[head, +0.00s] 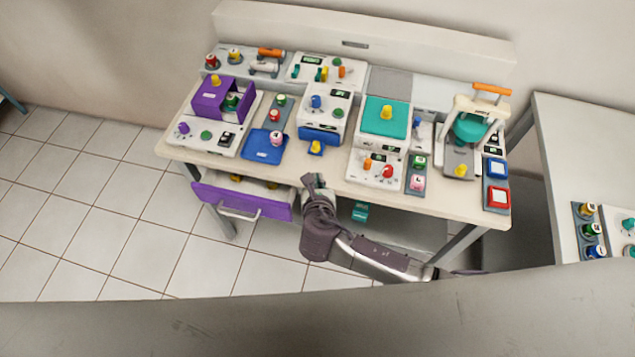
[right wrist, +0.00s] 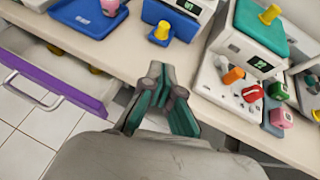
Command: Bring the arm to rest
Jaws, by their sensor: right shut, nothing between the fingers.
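My right arm (head: 375,257) comes in from the lower right in the head view. Its gripper (head: 314,181) is at the front edge of the white table (head: 338,186), near the middle. In the right wrist view the gripper (right wrist: 161,72) has its fingers together with nothing between them. It is in front of the table edge, between the open purple drawer (head: 240,200) on the left and the teal-lidded device (head: 386,118) on the right. I cannot tell if it touches the edge. My left gripper is not in view.
A blue tray (head: 264,147), a purple box (head: 222,98) and a white stand with an orange handle (head: 491,89) are on the crowded table. A second table (head: 590,130) stands at the right. Tiled floor (head: 120,230) is free at the left.

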